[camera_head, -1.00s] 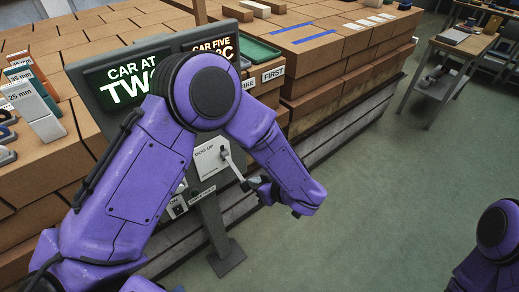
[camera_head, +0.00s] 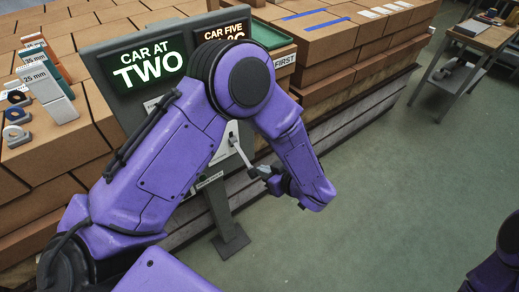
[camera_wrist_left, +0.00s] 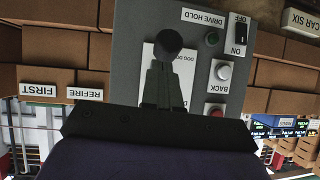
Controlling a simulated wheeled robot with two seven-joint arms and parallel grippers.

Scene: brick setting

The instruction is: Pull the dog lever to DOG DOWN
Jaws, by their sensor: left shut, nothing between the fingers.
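The dog lever is a grey arm (camera_head: 240,152) on the front of the grey control panel, partly hidden behind my left arm in the head view. In the left wrist view, its round dark knob (camera_wrist_left: 168,40) stands in front of a white plate (camera_wrist_left: 184,83) whose small lettering is partly covered. My left gripper (camera_head: 262,174) is at the lever's outer end. In the left wrist view its fingers (camera_wrist_left: 164,84) are together with nothing between them, and the tips overlap the knob's lower edge. I cannot tell whether they touch it. My right gripper is out of view.
The panel (camera_wrist_left: 226,55) has a DRIVE HOLD switch and red, white and green buttons beside the lever. Lit signs (camera_head: 148,62) top its stand. Brick stacks (camera_head: 60,150) lie behind. Open green floor (camera_head: 390,200) is at the right, with a workbench (camera_head: 480,40) beyond.

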